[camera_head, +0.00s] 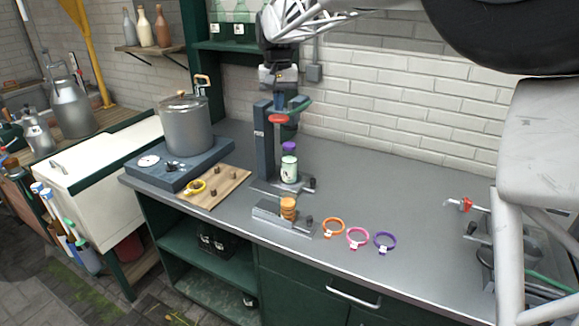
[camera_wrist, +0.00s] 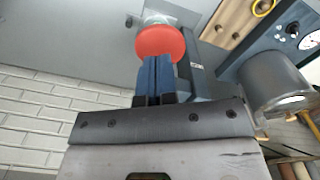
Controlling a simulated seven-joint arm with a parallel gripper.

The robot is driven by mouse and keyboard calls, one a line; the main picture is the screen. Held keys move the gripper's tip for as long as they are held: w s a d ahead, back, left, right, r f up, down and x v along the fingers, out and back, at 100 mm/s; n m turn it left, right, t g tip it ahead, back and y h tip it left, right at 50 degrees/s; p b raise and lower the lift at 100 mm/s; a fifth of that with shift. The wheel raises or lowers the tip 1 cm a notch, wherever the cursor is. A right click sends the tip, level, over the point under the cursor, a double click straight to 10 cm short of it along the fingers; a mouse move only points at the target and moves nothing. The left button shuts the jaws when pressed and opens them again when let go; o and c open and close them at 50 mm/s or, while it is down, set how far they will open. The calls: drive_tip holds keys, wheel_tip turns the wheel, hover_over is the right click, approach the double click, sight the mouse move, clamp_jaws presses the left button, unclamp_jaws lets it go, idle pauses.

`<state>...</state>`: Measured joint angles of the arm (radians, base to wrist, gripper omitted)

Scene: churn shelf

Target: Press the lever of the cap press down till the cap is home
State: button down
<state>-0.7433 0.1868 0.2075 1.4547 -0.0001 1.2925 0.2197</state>
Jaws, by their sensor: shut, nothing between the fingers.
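The cap press (camera_head: 264,150) stands on the grey bench with a dark upright column. Its lever ends in a round red knob (camera_head: 278,119), which also shows in the wrist view (camera_wrist: 160,42). A pale bottle (camera_head: 289,172) stands upright on the press base under the head, with a purple cap (camera_head: 289,147) at its top. My gripper (camera_head: 280,101) is shut and empty, pointing down just above the red knob. In the wrist view its blue fingertips (camera_wrist: 156,62) overlap the knob's edge; I cannot tell whether they touch it. How far the cap is seated is too small to tell.
A fixture (camera_head: 265,212) holding an orange-topped jar (camera_head: 288,204) stands in front of the press. Orange (camera_head: 333,219), pink (camera_head: 347,238) and purple (camera_head: 376,235) rings lie to its right. A steel pot (camera_head: 186,130) stands left. The brick wall (camera_head: 420,110) is behind.

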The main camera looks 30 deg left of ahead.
sight(279, 117)
drive_tip(key=shift+f, duration=0.3)
drive_tip(key=shift+f, duration=0.35)
drive_tip(key=shift+f, duration=1.25)
drive_tip(key=shift+s+f, duration=0.1)
drive_tip(key=shift+f, duration=1.45)
